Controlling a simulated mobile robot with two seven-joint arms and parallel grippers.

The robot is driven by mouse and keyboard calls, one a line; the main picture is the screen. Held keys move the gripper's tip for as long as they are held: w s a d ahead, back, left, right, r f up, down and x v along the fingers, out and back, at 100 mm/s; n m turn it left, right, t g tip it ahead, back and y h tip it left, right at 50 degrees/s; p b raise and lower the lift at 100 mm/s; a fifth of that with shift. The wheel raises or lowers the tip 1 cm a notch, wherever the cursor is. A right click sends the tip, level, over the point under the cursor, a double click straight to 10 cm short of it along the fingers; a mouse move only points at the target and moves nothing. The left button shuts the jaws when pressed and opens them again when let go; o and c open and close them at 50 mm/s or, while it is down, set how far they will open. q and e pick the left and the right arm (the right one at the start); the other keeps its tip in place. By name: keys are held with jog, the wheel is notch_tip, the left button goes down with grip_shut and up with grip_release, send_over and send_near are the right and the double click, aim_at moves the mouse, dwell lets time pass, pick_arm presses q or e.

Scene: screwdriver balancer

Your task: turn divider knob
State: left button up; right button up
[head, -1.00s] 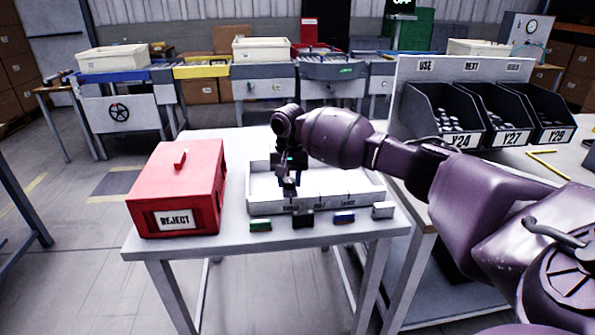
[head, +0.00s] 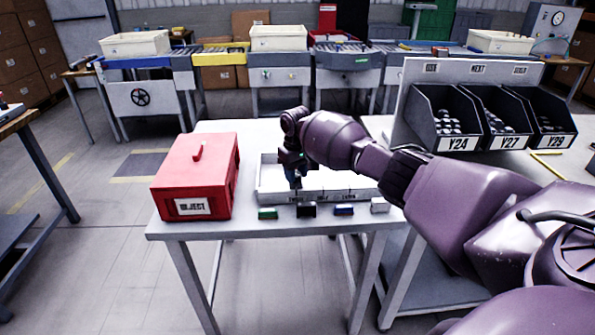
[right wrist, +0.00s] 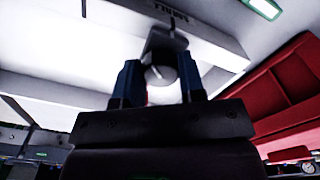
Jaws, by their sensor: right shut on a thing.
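The white divider tray (head: 268,197) stands on the grey table, with labels along its front wall that are too small to read surely. My right gripper (head: 296,181) reaches down into its left part, just behind the front wall. In the right wrist view my right gripper (right wrist: 160,80) has its two dark fingers on either side of a grey rounded knob (right wrist: 163,52) and is shut on it. The arm and fingers hide the knob in the head view. My left gripper is not in view.
A red reject box (head: 190,175) stands on the table left of the tray. Several small blocks, among them a green one (head: 267,213) and a blue one (head: 344,210), sit along the front edge. Black bins (head: 441,115) stand at the right.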

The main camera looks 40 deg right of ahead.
jog(key=shift+n, duration=0.9)
jog(key=n, duration=0.3)
jog(key=shift+n+p, duration=0.3)
jog(key=shift+n, duration=0.1)
jog(key=n, duration=0.5)
jog(key=shift+d+n, duration=0.1)
jog(key=shift+n, duration=0.3)
jog(key=shift+w, duration=0.1)
jog(key=o, duration=0.9)
jog(key=shift+o, duration=0.2)
jog(key=shift+r, duration=0.1)
